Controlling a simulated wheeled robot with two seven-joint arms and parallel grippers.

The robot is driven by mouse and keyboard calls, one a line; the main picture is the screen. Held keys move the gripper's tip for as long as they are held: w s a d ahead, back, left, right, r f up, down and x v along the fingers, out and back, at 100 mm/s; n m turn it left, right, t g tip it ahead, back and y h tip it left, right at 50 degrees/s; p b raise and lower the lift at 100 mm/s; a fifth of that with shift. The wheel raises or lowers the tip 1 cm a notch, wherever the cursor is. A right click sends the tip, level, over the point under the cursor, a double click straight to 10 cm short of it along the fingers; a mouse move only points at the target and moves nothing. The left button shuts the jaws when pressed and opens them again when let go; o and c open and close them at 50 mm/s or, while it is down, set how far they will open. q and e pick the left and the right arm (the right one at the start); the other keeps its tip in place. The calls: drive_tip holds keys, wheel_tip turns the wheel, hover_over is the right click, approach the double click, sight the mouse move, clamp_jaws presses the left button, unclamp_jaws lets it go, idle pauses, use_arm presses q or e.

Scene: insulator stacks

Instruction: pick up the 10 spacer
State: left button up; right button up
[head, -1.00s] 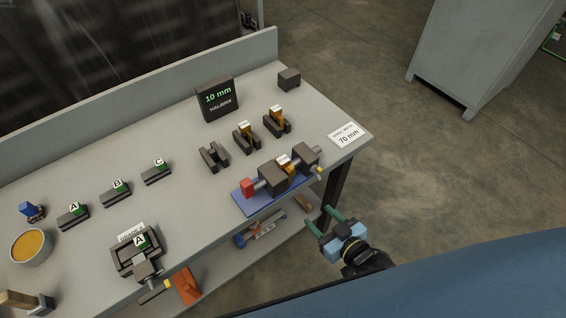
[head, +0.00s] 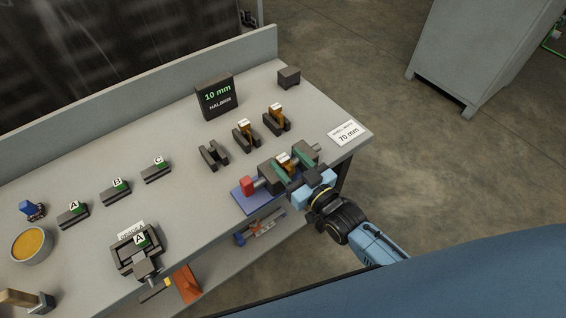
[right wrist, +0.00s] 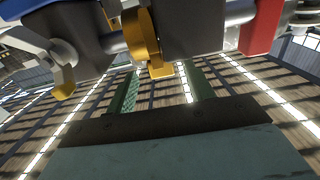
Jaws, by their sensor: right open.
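An amber spacer with a white tag (head: 284,160) sits in the dark clamp-like fixture (head: 270,177) on a blue mat (head: 246,202). The amber piece also shows in the right wrist view (right wrist: 141,36), between dark blocks on a grey rod. My right gripper (head: 293,162) is open at the fixture's front side, its green fingers to either side of the spacer. In the right wrist view, its fingers (right wrist: 162,82) point at the spacer. Contact cannot be told. Two more tagged amber spacers stand in dark holders (head: 246,142), (head: 275,125). The tag numbers are too small to read. My left gripper is out of view.
An empty dark holder (head: 213,157) stands left of the other two. A "10 mm" display (head: 217,96) stands behind, and a "70 mm" card (head: 347,133) lies at the right corner.

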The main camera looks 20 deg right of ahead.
sight(286, 161)
drive_tip(key=x, duration=0.4)
drive_tip(key=shift+w+a+f, duration=0.1)
drive_tip(key=shift+a, duration=0.1)
drive_tip(key=shift+c, duration=0.4)
drive_tip(key=c, duration=1.1)
drive_tip(key=shift+o, duration=0.2)
